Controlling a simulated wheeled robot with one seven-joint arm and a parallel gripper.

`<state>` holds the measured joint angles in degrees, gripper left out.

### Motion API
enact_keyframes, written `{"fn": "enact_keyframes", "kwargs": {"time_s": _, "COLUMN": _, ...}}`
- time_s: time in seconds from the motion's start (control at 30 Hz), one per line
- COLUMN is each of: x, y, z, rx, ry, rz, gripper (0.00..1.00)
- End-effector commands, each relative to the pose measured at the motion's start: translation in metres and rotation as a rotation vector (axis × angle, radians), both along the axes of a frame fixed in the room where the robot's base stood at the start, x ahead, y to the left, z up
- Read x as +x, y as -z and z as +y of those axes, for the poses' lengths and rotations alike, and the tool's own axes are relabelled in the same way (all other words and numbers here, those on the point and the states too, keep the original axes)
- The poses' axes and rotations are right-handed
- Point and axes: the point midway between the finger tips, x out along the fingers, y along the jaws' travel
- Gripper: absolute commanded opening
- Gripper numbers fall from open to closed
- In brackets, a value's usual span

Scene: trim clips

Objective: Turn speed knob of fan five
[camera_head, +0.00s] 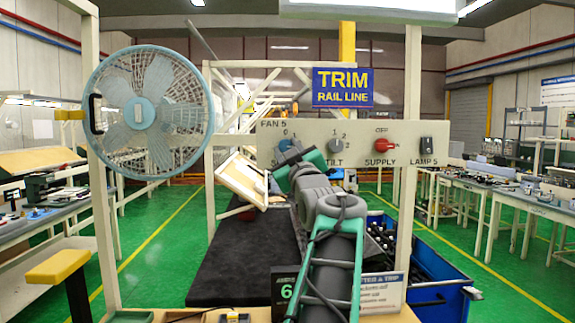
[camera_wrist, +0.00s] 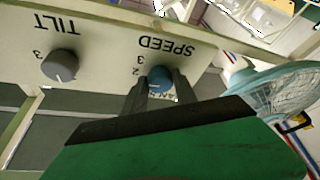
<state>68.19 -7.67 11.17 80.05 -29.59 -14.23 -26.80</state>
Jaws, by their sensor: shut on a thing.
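The fan 5 panel (camera_head: 350,131) is a pale board across the frame. Its blue speed knob (camera_head: 284,144) is at the left, partly hidden by my gripper (camera_head: 288,158) in the head view. In the wrist view the panel is upside down, and the blue speed knob (camera_wrist: 159,78) sits between the tips of my gripper (camera_wrist: 152,92). The fingers are shut on the knob. The knob's pointer is hidden, so I cannot tell its setting. The fan (camera_head: 150,112), pale blue with a round cage, hangs on the post to the left.
The grey tilt knob (camera_head: 335,145) is right of the speed knob and also shows in the wrist view (camera_wrist: 60,65). Further right are the red supply knob (camera_head: 383,145) and the lamp switch (camera_head: 427,145).

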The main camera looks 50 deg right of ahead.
Motion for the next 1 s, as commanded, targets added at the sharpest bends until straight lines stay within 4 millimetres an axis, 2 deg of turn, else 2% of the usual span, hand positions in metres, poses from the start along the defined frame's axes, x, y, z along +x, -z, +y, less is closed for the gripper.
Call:
{"fn": "enact_keyframes", "kwargs": {"time_s": 0.03, "x": -0.0008, "y": 0.0046, "z": -0.0017, "rx": -0.019, "ry": 0.001, "rz": 0.024, "gripper": 0.0}}
{"fn": "enact_keyframes", "kwargs": {"time_s": 0.4, "x": -0.0005, "y": 0.0013, "z": -0.0016, "rx": -0.12, "ry": -0.001, "rz": 0.143, "gripper": 0.0}}
{"fn": "enact_keyframes", "kwargs": {"time_s": 0.9, "x": -0.0007, "y": -0.0001, "z": -0.0017, "rx": -0.134, "ry": -0.001, "rz": 0.157, "gripper": 0.0}}
{"fn": "enact_keyframes", "kwargs": {"time_s": 0.93, "x": -0.0007, "y": -0.0001, "z": -0.0017, "rx": -0.133, "ry": -0.001, "rz": 0.156, "gripper": 0.36}}
{"fn": "enact_keyframes", "kwargs": {"time_s": 1.0, "x": -0.0007, "y": -0.0002, "z": -0.0016, "rx": -0.134, "ry": 0.0, "rz": 0.156, "gripper": 0.42}}
